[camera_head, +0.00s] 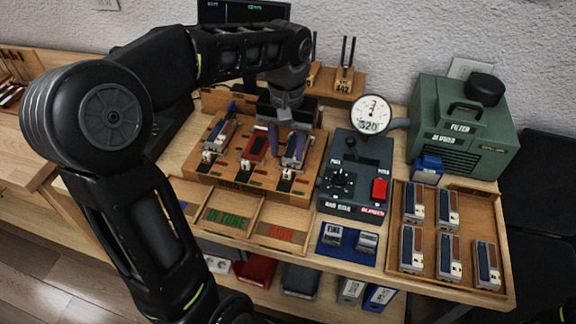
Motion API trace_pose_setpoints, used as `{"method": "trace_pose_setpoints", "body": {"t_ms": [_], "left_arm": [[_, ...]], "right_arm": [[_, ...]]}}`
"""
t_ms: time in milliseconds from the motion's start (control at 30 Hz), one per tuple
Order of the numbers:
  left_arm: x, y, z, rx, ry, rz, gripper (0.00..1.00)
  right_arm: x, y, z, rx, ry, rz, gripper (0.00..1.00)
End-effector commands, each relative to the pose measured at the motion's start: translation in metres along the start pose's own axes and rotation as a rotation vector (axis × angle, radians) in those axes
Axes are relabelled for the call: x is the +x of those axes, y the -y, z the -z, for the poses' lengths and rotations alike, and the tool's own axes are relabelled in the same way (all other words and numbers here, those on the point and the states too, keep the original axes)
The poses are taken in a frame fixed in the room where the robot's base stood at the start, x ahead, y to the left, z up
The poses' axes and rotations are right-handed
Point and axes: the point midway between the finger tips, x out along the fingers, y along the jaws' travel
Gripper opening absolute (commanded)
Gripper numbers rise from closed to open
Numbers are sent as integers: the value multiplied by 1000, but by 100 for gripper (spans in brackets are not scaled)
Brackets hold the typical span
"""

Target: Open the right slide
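A wooden block (240,183) on the bench holds three small slide units side by side. The left unit (217,138) is grey-blue, the middle unit (255,147) is red, and the right unit (291,158) is partly hidden. Each has a pale metal piece at its front end. My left gripper (287,140) points down over the right unit. Its two dark fingers look spread, one on each side of the unit's rear part. I cannot tell whether they touch it. My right gripper is not in view.
A dark control box (352,184) with a knob and red button stands close to the right of the block, with a round dial gauge (371,115) behind. A green case (463,125) and a wooden tray (476,190) of several slides lie further right.

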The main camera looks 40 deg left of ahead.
Motion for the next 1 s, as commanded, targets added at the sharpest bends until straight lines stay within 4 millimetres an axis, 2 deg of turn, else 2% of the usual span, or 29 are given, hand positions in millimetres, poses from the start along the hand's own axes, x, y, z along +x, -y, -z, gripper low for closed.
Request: {"method": "trace_pose_setpoints", "body": {"t_ms": [333,500,800,1000], "left_arm": [[51,0,-1,-1,5,1,40],[67,0,0,-1,2,0,40],[70,0,0,-1,0,0,40],[70,0,0,-1,0,0,24]], "right_arm": [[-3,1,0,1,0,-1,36],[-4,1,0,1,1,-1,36],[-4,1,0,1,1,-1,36],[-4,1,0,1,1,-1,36]]}}
